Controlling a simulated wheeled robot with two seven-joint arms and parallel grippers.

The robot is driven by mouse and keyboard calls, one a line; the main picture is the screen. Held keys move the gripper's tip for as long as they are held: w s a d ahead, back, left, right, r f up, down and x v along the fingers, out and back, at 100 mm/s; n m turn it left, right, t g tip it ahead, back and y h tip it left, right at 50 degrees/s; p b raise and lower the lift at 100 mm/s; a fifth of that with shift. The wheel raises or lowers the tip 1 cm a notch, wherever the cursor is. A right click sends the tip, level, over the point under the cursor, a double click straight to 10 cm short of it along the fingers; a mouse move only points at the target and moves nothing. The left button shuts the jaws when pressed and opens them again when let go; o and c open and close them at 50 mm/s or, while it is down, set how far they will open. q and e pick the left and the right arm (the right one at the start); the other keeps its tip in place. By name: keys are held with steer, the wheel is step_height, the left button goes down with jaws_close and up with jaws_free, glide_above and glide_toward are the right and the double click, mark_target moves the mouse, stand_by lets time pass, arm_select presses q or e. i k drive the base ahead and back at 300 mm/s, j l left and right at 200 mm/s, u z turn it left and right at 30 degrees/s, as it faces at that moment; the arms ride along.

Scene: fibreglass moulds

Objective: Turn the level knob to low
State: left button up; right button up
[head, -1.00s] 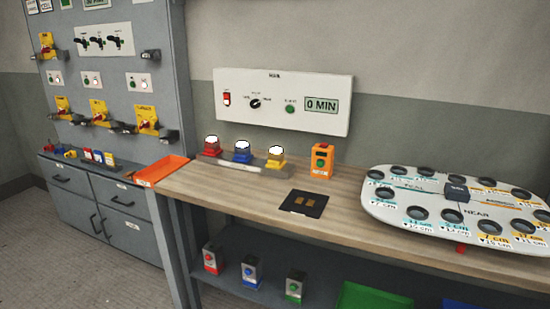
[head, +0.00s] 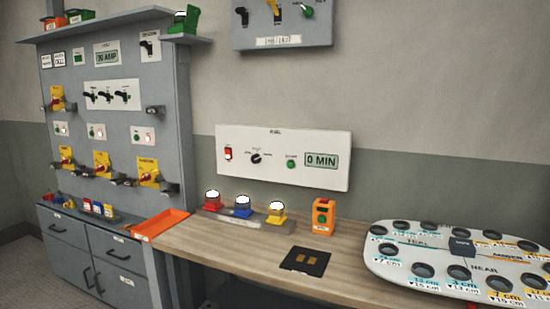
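A white wall panel (head: 284,176) hangs above the wooden bench. It carries a round black knob (head: 256,158) with a light pointer mark and small labels around it, too small to read surely. This looks like the level knob, but I cannot confirm its label or which setting it points to. Left of the knob is a red rocker switch (head: 228,153). Right of it are a green button (head: 291,164) and a display (head: 321,160) reading "0 MIN". Neither of my grippers is in view, and nothing touches the panel.
On the wooden bench (head: 190,246) stand red, blue and yellow lamps (head: 243,207), an orange box (head: 323,217), a black pad (head: 305,261) and a large white board (head: 440,282) with holes. A grey switch cabinet (head: 112,70) stands left. Another grey panel (head: 284,36) hangs above.

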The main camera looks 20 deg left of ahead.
mark_target(256, 159)
steer(key=i+j, duration=0.1)
steer(key=j, duration=0.3)
steer(key=i+j, duration=0.15)
steer(key=j, duration=0.25)
steer(key=i+j, duration=0.1)
steer(key=j, duration=0.3)
steer(key=i+j, duration=0.15)
steer(key=j, duration=0.25)
steer(key=u, duration=0.05)
